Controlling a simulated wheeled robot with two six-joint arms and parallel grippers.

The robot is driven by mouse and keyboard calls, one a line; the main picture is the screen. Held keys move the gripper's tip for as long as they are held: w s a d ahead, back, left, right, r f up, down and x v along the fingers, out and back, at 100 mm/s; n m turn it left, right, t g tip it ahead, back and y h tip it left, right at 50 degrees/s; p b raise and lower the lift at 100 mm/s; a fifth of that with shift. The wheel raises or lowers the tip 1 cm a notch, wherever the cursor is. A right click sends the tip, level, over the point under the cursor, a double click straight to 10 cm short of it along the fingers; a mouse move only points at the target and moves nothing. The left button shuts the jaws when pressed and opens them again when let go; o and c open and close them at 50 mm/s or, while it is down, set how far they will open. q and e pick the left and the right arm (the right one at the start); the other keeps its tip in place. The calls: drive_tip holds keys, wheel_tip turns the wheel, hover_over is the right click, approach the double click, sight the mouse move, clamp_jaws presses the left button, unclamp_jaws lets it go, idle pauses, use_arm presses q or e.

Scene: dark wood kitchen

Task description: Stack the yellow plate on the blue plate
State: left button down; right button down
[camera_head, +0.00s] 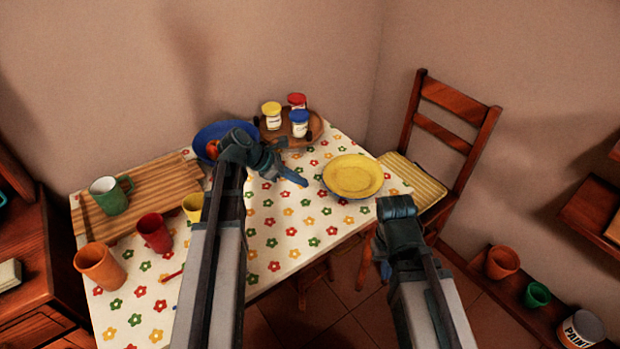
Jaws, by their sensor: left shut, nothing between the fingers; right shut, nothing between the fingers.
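The yellow plate (353,174) lies on the right part of the flowered table; a thin dark edge shows beneath its near rim, and I cannot tell whether it is shadow or another plate. The blue plate (207,136) is at the back of the table, with a red tomato-like thing (212,149) on it; my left arm hides part of it. My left gripper (296,178) is shut and empty, over the table between the two plates, left of the yellow plate. My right gripper (397,206) is shut and empty, in front of the table's right side, apart from the yellow plate.
A brown tray (268,134) with yellow, red and blue-lidded jars stands at the back. A cutting board (150,182) with a green mug (111,195) is at left, near red (154,232), orange (100,266) and yellow (193,206) cups. A chair (448,120) stands right.

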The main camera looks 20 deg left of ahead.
use_arm(q)
drive_tip(key=p+v, duration=0.3)
drive_tip(key=v, duration=0.4)
drive_tip(key=shift+p, duration=0.4)
drive_tip(key=shift+d+r, duration=0.1)
drive_tip(key=shift+d, duration=0.05)
drive_tip(key=s+d+m+g+y+p, duration=0.2)
drive_tip(key=s+d+m+y+p, duration=0.1)
drive_tip(key=s+d+m, duration=0.4)
drive_tip(key=s+d+m+g+y+p, duration=0.2)
drive_tip(key=s+d+m+y+p, duration=0.2)
drive_tip(key=d+m, duration=0.9)
drive_tip(key=s+r+m+y, duration=0.1)
drive_tip(key=s+m+y, duration=0.1)
drive_tip(key=s+m, duration=0.2)
drive_tip(key=shift+s+m, duration=0.3)
drive_tip(key=shift+m, duration=1.4)
drive_tip(key=shift+a, duration=0.15)
